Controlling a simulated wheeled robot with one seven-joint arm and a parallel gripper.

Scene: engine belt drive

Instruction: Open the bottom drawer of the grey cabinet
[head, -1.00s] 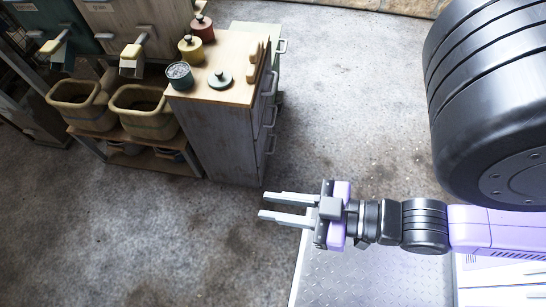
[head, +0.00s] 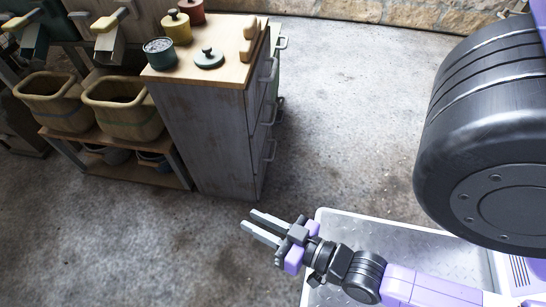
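The grey cabinet (head: 205,140) stands left of centre, with a wooden top (head: 221,75). Its drawer fronts face right and are seen at a steep angle, with several handles one above another. The lowest handle in view (head: 270,150) belongs to the bottom drawer, which looks shut. My gripper (head: 255,224) is in front of the cabinet's near lower corner in the picture, apart from it and from the handle. Its two fingers are parallel with a gap between them, open and empty, pointing up and left.
On the cabinet top are a dark tin (head: 159,52), a yellow canister (head: 177,28) and a green lid (head: 209,59). A green cabinet stands behind. The floor (head: 340,120) to the right is clear.

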